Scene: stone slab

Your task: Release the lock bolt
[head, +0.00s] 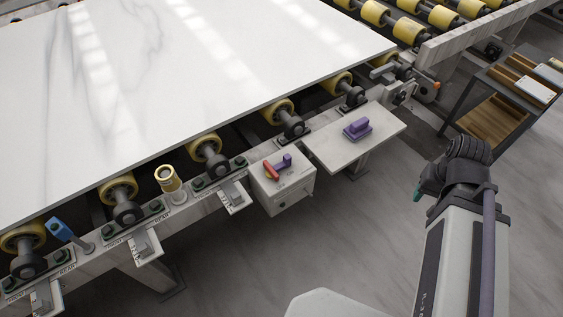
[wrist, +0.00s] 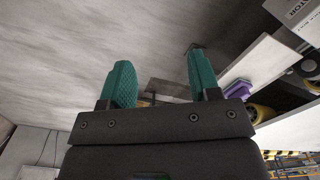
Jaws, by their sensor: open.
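No part is labelled as the lock bolt in a way I can read. A brass-topped knob (head: 168,180) stands upright on the conveyor's side rail. A blue lever (head: 62,232) leans up and left on the rail further left. A grey switch box (head: 290,195) carries a red and purple handle (head: 277,167). My gripper is open and empty in the wrist view (wrist: 158,65), its two teal fingers apart. In the head view only a bit of teal (head: 416,193) shows, right of the rail and well apart from these parts.
A white stone slab (head: 150,80) lies on yellow rollers (head: 205,147). A pale shelf (head: 385,135) with a purple block (head: 357,128) juts from the rail; the block also shows in the wrist view (wrist: 238,92). A cart (head: 480,110) stands at right. Floor before the rail is clear.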

